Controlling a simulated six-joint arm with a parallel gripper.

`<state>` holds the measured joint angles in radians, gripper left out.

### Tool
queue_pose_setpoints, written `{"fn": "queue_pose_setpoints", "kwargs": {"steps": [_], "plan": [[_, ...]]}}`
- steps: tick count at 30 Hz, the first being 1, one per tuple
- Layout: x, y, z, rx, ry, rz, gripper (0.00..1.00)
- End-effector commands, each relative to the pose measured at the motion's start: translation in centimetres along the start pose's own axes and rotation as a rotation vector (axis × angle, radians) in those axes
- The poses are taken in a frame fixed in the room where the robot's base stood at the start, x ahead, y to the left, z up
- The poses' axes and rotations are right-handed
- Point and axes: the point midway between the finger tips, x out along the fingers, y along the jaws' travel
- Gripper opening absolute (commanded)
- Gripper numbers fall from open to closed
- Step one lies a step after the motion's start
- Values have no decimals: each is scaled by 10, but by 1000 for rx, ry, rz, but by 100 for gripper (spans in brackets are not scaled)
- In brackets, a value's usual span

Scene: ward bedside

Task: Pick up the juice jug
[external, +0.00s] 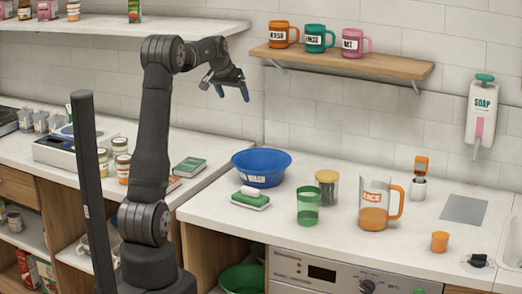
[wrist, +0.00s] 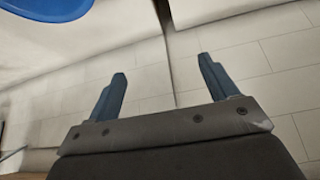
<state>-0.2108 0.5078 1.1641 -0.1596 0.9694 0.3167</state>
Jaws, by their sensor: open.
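The juice jug (external: 374,206) is a clear jug with an orange handle, an orange label and orange liquid in its lower part. It stands upright on the white counter, right of centre in the external view. My gripper (external: 232,91) is open and empty, raised in the air up and to the left of the jug, above the blue bowl. In the wrist view my gripper's two blue fingers (wrist: 166,88) are spread apart with only wall tiles and counter behind them. The jug is not in the wrist view.
A green cup (external: 308,206) and a lidded jar (external: 327,188) stand left of the jug. A small orange cup (external: 439,242) stands to its right. The blue bowl (external: 261,168) and a green sponge (external: 250,200) are farther left. A mug shelf (external: 345,62) hangs above.

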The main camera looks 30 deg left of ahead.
Motion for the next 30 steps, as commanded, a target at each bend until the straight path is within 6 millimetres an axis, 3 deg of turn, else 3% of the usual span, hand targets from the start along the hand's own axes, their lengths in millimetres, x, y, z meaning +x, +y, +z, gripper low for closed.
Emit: {"fn": "queue_pose_setpoints", "kwargs": {"steps": [5,8,9,15,18,20,23,30], "plan": [[0,0,0,0,0,0,79],[0,0,0,0,0,0,98],[0,0,0,0,0,0,100],[0,1,0,2,1,0,100],[1,14,-4,24,13,-1,100],[1,32,-9,54,31,-4,100],[0,79,-21,132,81,-6,100],[-15,226,-40,361,263,17,100]]}}
